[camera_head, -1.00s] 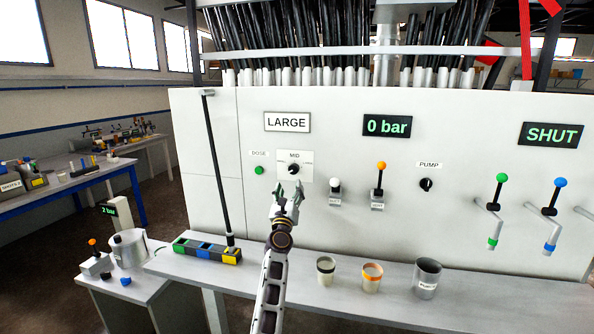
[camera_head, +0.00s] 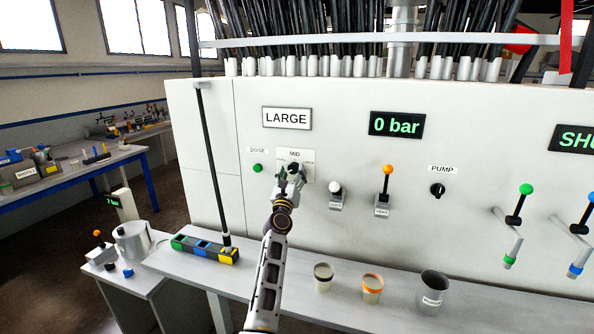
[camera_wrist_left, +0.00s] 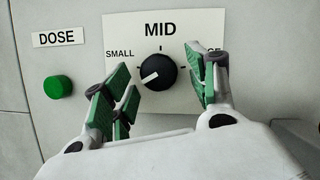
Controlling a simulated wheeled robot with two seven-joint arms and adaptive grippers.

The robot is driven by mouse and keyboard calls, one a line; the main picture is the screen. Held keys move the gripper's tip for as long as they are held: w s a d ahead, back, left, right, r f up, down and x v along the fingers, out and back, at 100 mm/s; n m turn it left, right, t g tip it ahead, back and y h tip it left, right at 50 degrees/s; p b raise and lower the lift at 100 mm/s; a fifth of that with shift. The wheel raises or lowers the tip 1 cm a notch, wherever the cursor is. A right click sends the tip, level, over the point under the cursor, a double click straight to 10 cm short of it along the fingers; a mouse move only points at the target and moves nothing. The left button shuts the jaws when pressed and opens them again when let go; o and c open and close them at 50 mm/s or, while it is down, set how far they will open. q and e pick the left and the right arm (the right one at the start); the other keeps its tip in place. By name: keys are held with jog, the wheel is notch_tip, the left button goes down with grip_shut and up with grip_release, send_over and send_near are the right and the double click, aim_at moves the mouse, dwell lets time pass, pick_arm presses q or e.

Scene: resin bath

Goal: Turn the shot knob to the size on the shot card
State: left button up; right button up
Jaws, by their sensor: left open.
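The shot card (camera_head: 287,118) on the white panel reads LARGE. The shot knob (camera_wrist_left: 158,73) is a round black knob with a white pointer line. In the left wrist view its pointer is turned toward the lower left, below the SMALL mark; MID is printed above it and the LARGE label at right is partly hidden. My left gripper (camera_wrist_left: 162,98) is open, its green-padded fingers on either side of the knob; I cannot tell whether they touch it. In the head view the gripper (camera_head: 290,176) covers most of the knob. My right gripper is not in view.
The green DOSE button (camera_wrist_left: 58,88) is left of the knob. A white-knobbed lever (camera_head: 336,190) and an orange-knobbed VENT lever (camera_head: 386,185) stand to the right. Cups (camera_head: 371,288) and a block tray (camera_head: 203,249) are on the ledge below.

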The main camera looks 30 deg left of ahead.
pick_arm(q)
jog(key=shift+w+a+r, duration=0.1)
jog(key=shift+w+r, duration=0.05)
jog(key=shift+c, duration=0.8)
jog(key=c, duration=0.9)
jog(key=shift+m, duration=0.3)
